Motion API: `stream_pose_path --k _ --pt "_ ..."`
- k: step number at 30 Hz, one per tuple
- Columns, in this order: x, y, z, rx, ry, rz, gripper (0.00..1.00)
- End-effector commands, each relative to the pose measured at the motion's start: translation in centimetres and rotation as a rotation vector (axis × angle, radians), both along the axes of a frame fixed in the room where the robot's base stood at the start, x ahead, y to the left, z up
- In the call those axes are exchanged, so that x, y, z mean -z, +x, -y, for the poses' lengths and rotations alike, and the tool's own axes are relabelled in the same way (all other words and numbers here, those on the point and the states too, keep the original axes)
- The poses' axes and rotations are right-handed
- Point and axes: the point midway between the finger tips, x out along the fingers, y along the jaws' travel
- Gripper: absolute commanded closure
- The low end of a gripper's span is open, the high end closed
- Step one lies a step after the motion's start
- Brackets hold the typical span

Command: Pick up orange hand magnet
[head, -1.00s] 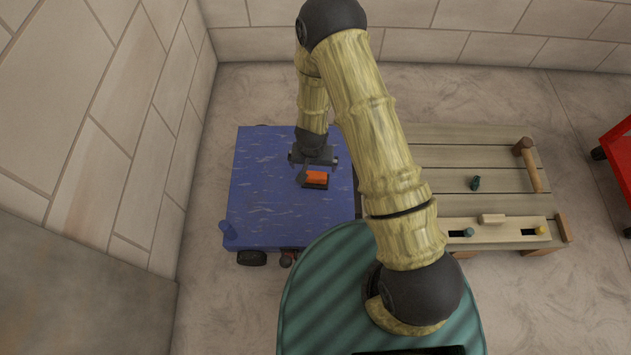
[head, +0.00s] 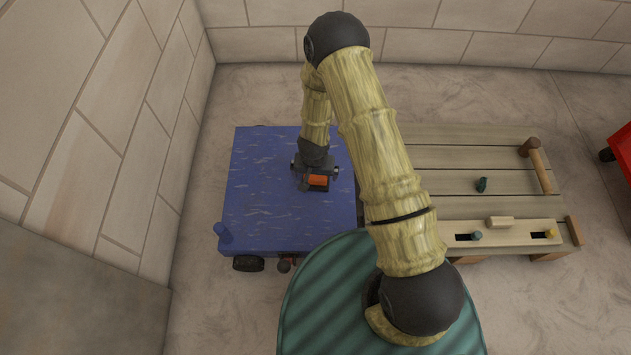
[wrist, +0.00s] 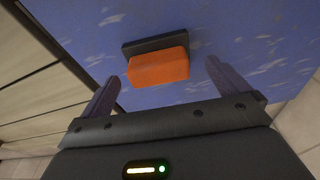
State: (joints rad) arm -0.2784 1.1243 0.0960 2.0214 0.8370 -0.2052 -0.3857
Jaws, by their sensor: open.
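The orange hand magnet (head: 318,180) is an orange block on a dark base plate. It rests on the blue cart top (head: 265,200), right of its middle. In the wrist view the magnet (wrist: 158,68) lies ahead of my gripper (wrist: 162,82), roughly centred between the two fingers. My gripper (head: 316,172) is open and empty, close to the magnet in the head view. Neither finger clearly touches it. The gripper and wrist partly hide the magnet's far side in the head view.
A wooden workbench (head: 450,157) stands right of the cart, with a hammer (head: 537,165) and a small dark green object (head: 481,185) on it. A red cart (head: 622,155) is at the right edge.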

Motion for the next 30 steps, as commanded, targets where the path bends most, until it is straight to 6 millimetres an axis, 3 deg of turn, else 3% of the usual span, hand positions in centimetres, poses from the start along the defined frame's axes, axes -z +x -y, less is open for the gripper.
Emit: stream_pose_path --k 1,8,26,30 --pt "1.2 0.1 0.1 0.001 0.000 0.000 0.00" --pt "3.5 0.5 0.2 0.000 0.000 0.000 0.00" --pt "3.5 0.5 0.2 -0.001 0.000 0.000 0.00" --pt "3.5 0.5 0.2 -0.001 0.000 0.000 0.26"
